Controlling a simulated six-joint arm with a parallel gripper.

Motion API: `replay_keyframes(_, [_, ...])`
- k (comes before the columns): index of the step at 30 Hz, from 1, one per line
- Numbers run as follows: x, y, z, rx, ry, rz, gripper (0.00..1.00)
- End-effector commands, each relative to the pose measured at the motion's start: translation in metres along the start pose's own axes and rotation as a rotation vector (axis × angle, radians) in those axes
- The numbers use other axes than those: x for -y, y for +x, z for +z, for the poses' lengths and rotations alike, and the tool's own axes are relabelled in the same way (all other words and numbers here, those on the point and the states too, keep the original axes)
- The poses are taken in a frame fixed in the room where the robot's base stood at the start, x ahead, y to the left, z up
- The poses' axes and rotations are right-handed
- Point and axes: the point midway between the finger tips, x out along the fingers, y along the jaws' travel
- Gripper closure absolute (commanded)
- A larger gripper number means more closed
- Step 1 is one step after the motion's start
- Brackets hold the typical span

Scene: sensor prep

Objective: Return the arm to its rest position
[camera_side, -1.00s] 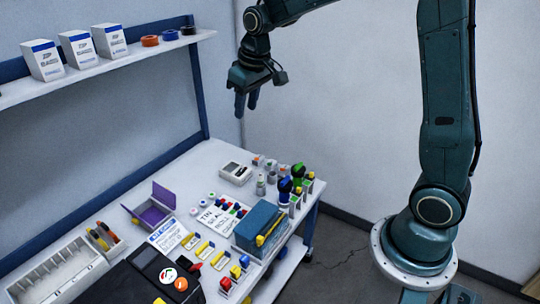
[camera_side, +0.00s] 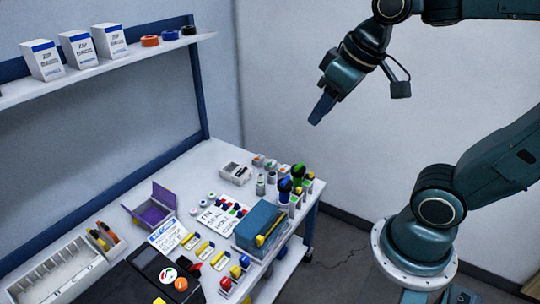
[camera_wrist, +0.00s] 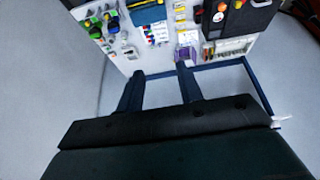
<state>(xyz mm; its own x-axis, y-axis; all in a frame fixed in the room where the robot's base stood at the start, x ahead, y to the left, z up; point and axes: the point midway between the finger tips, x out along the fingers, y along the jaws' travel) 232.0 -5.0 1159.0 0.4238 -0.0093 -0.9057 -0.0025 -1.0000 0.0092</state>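My gripper (camera_side: 322,108) hangs in the air above and to the right of the workbench's far end in the side view, tilted down to the left. In the wrist view its two dark fingers (camera_wrist: 160,82) stand apart with a clear gap between them and nothing held. In the side view the fingers overlap, so the gap does not show there. My arm reaches in from the right, with the elbow out of the picture.
The workbench (camera_side: 215,152) carries a blue box (camera_side: 262,222), a purple open box (camera_side: 152,207), a white compartment tray (camera_side: 58,272), a black case (camera_side: 130,283), and bottles near the far end. A shelf (camera_side: 110,62) holds white boxes and tape rolls. Air around my gripper is clear.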

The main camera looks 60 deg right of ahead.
Motion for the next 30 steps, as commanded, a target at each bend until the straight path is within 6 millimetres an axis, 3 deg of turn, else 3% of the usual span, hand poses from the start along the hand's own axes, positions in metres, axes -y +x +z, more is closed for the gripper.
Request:
replay_keyframes(3, [0.003,-0.006,0.023,-0.025,-0.001,-0.004,0.64])
replay_keyframes(10, [0.005,-0.009,0.049,-0.051,0.002,-0.009,0.64])
replay_keyframes(30, [0.005,-0.009,0.054,-0.054,0.002,-0.010,0.64])
